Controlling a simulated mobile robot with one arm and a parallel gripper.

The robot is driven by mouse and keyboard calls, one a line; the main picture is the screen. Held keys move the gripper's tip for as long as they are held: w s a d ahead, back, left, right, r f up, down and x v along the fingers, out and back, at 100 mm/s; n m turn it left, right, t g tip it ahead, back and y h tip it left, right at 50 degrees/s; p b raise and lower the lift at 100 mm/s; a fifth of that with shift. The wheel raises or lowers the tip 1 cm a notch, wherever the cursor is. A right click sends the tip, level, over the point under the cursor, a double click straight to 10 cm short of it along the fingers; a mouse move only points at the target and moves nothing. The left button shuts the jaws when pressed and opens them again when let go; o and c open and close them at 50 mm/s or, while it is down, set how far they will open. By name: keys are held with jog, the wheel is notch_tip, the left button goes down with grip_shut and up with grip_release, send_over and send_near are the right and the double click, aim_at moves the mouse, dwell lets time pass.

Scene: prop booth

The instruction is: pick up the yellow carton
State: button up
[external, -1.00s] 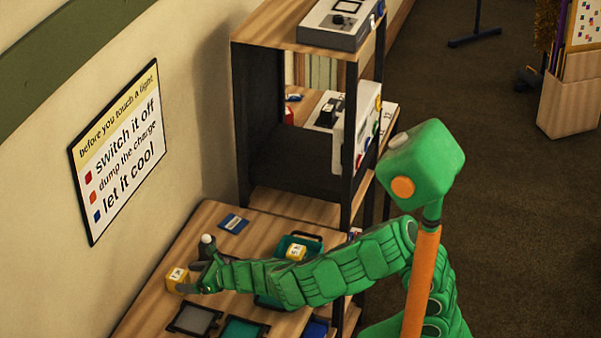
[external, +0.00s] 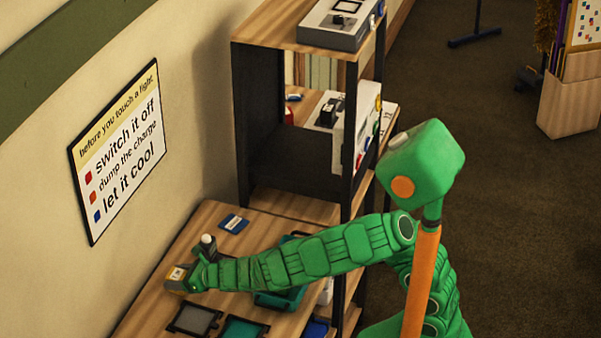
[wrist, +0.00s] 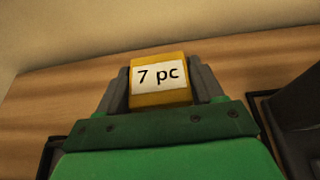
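The yellow carton (external: 176,273) stands on the wooden table, towards the wall. In the wrist view its white label reads "7 pc" (wrist: 158,77), and the carton (wrist: 161,99) sits between the two grey fingers of my gripper (wrist: 160,85). The fingers lie close along its left and right sides with no clear gap, so my gripper appears shut on it. In the external view my gripper (external: 186,279) is at the carton and partly covers it. The carton's underside is hidden, and I see no lift off the table.
A dark object with a pale knob (external: 208,240) stands close behind my gripper. A blue card (external: 233,223) lies further back. A grey tray (external: 194,319) and a teal tray (external: 244,329) are at the front. A black-framed shelf (external: 262,130) rises behind the table.

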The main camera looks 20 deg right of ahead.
jog(key=c, duration=0.7)
jog(key=shift+o, duration=0.2)
